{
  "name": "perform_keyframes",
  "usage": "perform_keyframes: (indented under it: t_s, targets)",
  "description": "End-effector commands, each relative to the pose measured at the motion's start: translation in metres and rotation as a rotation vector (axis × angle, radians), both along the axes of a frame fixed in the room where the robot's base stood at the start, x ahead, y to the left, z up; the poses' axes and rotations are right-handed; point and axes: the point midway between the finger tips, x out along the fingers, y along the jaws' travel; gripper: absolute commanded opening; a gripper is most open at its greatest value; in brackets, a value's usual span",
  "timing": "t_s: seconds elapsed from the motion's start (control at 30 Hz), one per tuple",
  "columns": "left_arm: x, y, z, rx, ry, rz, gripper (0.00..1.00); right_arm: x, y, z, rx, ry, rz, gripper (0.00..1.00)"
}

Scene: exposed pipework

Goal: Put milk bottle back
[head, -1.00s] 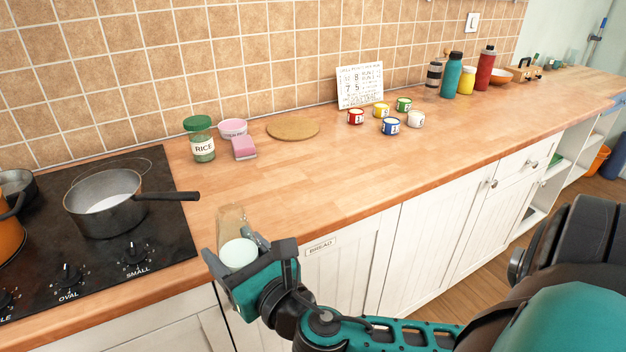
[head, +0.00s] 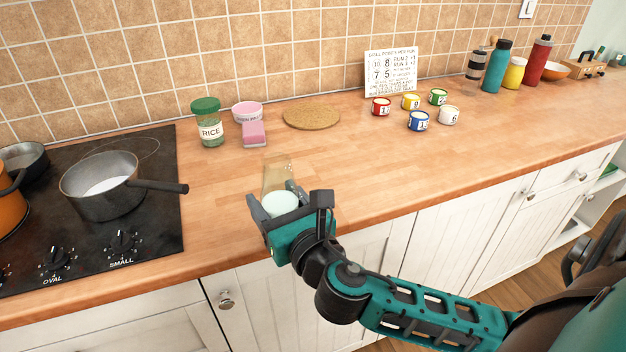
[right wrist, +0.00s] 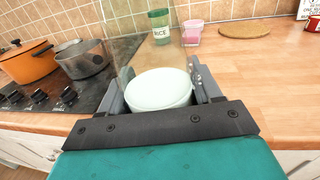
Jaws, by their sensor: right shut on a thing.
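My right gripper (head: 284,205) is shut on the milk bottle (head: 278,174), just over the front edge of the counter. The bottle is clear glass with a pale, milky white round part (head: 281,205) between the fingers. In the right wrist view the pale part (right wrist: 158,90) sits between the fingers, and faint clear glass reaches away from it. I cannot tell whether the bottle touches the counter. My left gripper is not in view.
The hob (head: 130,220) with a grey saucepan (head: 102,186) is at the left. A rice jar (head: 209,125), pink cup (head: 247,112), pink sponge (head: 254,134) and cork mat (head: 312,117) stand behind. Several small numbered tins are further right. The wooden counter (head: 350,165) between is clear.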

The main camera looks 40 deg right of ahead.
Motion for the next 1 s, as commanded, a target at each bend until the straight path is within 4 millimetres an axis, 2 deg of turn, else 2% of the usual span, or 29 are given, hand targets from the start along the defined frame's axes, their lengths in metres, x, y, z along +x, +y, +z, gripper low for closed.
perform_keyframes:
  t_s: [0.27, 0.4, 0.53, 0.7, 0.87, 1.0]
  targets:
    - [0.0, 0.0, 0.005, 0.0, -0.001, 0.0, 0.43, 0.064, -0.058, 0.059, 0.004, -0.013, -0.227, 0.14]
    - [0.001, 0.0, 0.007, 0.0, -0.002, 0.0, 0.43, 0.092, -0.09, 0.096, 0.006, -0.011, -0.351, 0.14]
    - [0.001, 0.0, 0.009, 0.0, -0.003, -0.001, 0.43, 0.111, -0.116, 0.127, 0.005, -0.009, -0.446, 0.14]
    - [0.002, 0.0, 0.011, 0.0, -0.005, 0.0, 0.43, 0.125, -0.138, 0.157, 0.003, -0.005, -0.52, 0.14]
    - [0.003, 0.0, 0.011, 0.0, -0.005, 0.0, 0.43, 0.129, -0.147, 0.166, 0.001, -0.001, -0.548, 0.14]
    - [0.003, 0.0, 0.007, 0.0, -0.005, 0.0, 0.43, 0.13, -0.148, 0.147, 0.0, 0.005, -0.554, 0.14]
